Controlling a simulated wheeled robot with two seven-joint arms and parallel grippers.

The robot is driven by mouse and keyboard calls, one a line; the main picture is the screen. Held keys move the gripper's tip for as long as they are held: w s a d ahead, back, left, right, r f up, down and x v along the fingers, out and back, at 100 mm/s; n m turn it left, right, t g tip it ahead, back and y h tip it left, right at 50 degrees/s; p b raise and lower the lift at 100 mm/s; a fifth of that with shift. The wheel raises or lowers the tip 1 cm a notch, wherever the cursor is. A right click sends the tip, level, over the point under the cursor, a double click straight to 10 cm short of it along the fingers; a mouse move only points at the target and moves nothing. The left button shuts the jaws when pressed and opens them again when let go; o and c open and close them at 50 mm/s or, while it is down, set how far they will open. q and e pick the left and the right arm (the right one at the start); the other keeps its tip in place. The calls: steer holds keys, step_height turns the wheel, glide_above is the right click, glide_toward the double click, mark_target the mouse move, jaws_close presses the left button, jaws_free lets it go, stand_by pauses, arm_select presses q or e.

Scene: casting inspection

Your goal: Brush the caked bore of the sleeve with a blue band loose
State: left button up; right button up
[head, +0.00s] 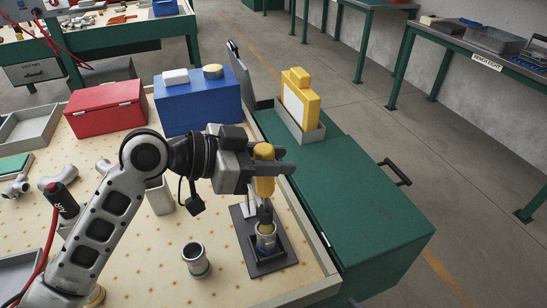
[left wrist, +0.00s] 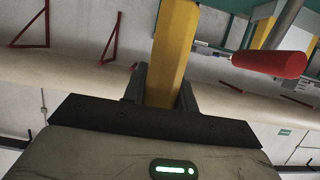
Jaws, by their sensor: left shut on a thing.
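My left gripper (head: 268,168) is shut on the yellow handle of a brush (head: 264,185). The yellow handle also shows between the fingers in the left wrist view (left wrist: 172,60). The brush points down, and its lower end is at the mouth of a grey metal sleeve (head: 265,240). How deep it sits in the bore is hidden. This sleeve stands upright in a dark holder plate (head: 272,266); its band colour is hard to make out. A second grey sleeve (head: 195,260) stands upright on the bench to the left. My right gripper is not in view.
A red box (head: 106,105) and a blue box (head: 197,108) stand at the bench's back. A green cabinet (head: 365,205) adjoins the right edge, carrying a tray with a yellow container (head: 298,98). Bare bench lies around the second sleeve. A red handle (left wrist: 270,65) shows in the left wrist view.

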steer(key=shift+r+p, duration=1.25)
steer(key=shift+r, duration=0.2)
